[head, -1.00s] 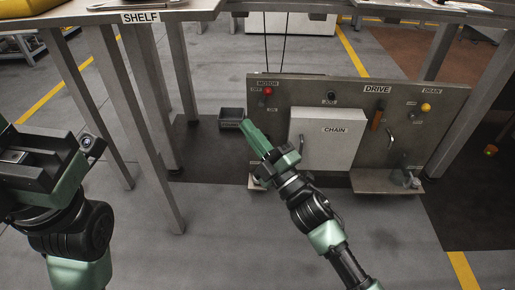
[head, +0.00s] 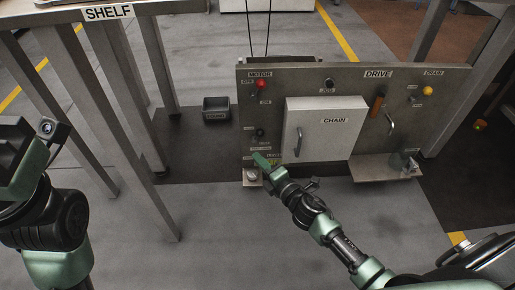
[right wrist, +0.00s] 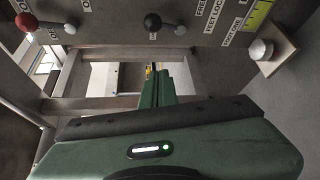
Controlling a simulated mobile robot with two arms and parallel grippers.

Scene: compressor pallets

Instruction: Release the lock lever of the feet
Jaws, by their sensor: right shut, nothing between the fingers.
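The feet lock lever (head: 259,132) is a small lever with a dark ball knob on the left part of the grey panel (head: 360,80), below the red motor knob. In the right wrist view the lever's dark ball (right wrist: 152,22) is at the top, its stem pointing right toward the FEET LOCK label. My right gripper (head: 260,159) is shut and empty. Its tips are just below the lever in the head view and apart from the ball in the right wrist view. My left gripper (head: 22,155) is at the left edge; its fingers cannot be made out.
A white CHAIN cover (head: 325,130) with a handle stands right of the lever. The red motor knob (head: 261,84) is above it. A small bracket with a silver knob (head: 252,175) sits below. A dark bin (head: 216,108) and shelf legs (head: 150,105) stand to the left.

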